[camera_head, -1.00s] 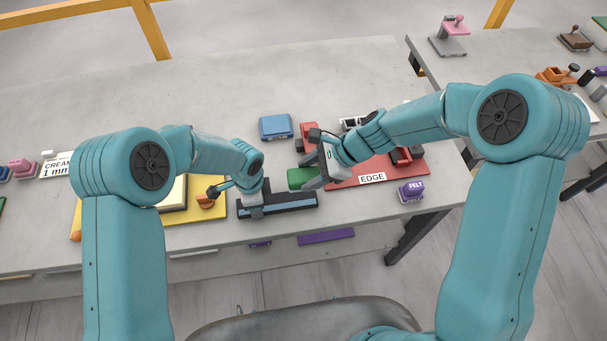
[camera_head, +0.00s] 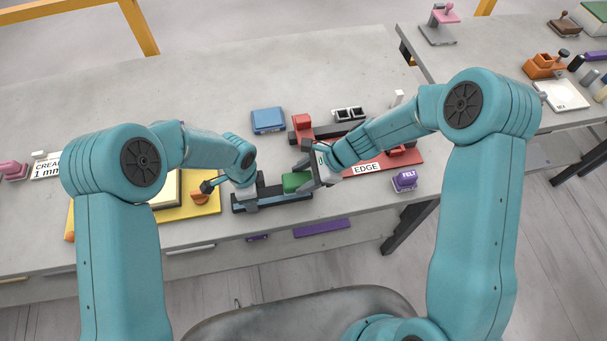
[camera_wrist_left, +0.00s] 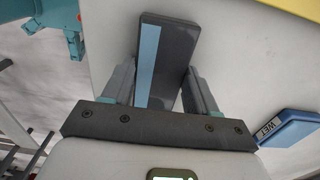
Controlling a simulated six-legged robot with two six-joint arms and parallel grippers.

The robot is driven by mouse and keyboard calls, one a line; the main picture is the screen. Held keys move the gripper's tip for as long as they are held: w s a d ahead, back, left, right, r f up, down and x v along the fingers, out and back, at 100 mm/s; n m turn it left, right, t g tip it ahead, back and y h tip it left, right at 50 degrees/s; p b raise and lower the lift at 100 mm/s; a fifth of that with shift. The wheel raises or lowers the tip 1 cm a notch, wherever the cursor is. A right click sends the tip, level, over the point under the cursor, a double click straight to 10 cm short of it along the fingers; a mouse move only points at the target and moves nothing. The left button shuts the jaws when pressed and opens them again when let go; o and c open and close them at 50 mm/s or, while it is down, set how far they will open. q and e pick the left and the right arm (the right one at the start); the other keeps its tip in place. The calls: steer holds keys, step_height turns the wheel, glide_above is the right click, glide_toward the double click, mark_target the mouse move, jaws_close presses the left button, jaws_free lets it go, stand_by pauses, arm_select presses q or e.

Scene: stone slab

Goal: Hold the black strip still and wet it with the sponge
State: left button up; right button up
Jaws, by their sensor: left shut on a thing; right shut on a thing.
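The black strip (camera_head: 276,199) lies near the front edge of the slab, with a light blue band along it. My left gripper (camera_head: 246,197) is shut on its left part. In the left wrist view the strip (camera_wrist_left: 182,55) runs between the two fingers of the left gripper (camera_wrist_left: 160,75). My right gripper (camera_head: 312,175) is shut on the green sponge (camera_head: 293,182). The sponge is over the right part of the strip; I cannot tell whether it touches it. The right gripper's fingers partly hide it.
A blue tray (camera_head: 268,121) stands behind the strip; it shows in the left wrist view with a WET label (camera_wrist_left: 288,129). A red mat (camera_head: 400,163) labelled EDGE is to the right, with a purple FELT block (camera_head: 404,180) in front. A yellow mat (camera_head: 206,208) lies left.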

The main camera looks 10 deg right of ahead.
mark_target(287, 183)
steer(key=shift+f, duration=1)
stand_by(0.3)
steer(key=shift+a, duration=1.3)
steer(key=shift+s+a+f, duration=0.1)
steer(key=shift+a, duration=1.15)
steer(key=shift+d, duration=2.65)
steer(key=shift+a, duration=2.7)
steer(key=shift+d, duration=0.1)
